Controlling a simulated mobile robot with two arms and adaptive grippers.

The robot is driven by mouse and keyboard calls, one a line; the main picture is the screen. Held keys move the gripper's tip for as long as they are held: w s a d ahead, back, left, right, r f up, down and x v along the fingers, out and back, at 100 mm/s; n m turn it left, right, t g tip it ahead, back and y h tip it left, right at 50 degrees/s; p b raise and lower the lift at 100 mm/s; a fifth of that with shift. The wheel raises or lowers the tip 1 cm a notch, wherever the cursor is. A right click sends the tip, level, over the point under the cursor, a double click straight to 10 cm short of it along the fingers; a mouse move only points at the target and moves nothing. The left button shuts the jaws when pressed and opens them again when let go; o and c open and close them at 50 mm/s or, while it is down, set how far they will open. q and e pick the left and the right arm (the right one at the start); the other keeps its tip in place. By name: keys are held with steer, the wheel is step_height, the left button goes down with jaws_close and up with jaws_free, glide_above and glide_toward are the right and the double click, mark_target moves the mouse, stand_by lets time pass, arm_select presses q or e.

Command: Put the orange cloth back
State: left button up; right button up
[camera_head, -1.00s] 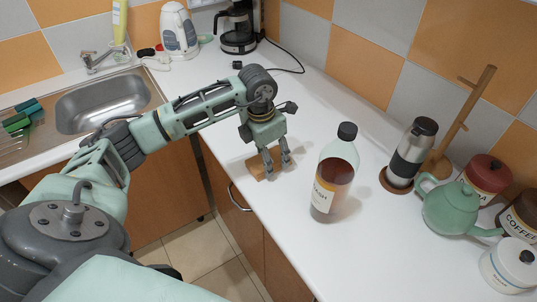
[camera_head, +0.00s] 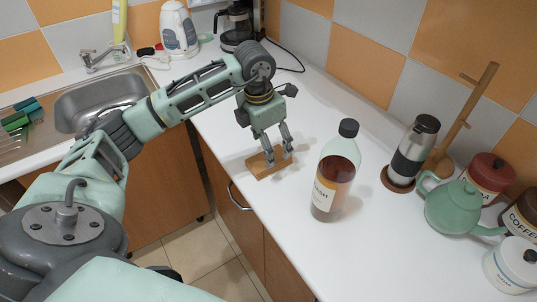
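A small flat orange-brown piece (camera_head: 260,168) lies on the white counter near its front edge. It looks like a folded cloth or a block, and I cannot tell for sure that it is the orange cloth. My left gripper (camera_head: 279,160) points down over it with its two fingers apart. The fingertips overlap the piece's far side in the picture, and I see nothing held between them. My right gripper is not in view.
A dark-red bottle (camera_head: 333,185) stands close right of the gripper. A steel flask (camera_head: 412,150), wooden stand (camera_head: 462,125), green teapot (camera_head: 452,207) and canisters (camera_head: 510,265) crowd the right.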

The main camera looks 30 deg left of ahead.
arm_select(q)
step_height(320, 180, up, 8)
steer(key=b, duration=0.1)
steer(key=shift+s+a+f, duration=0.15)
steer(key=shift+s+f, duration=0.05)
steer(key=shift+s, duration=0.25)
steer(key=shift+f, duration=0.1)
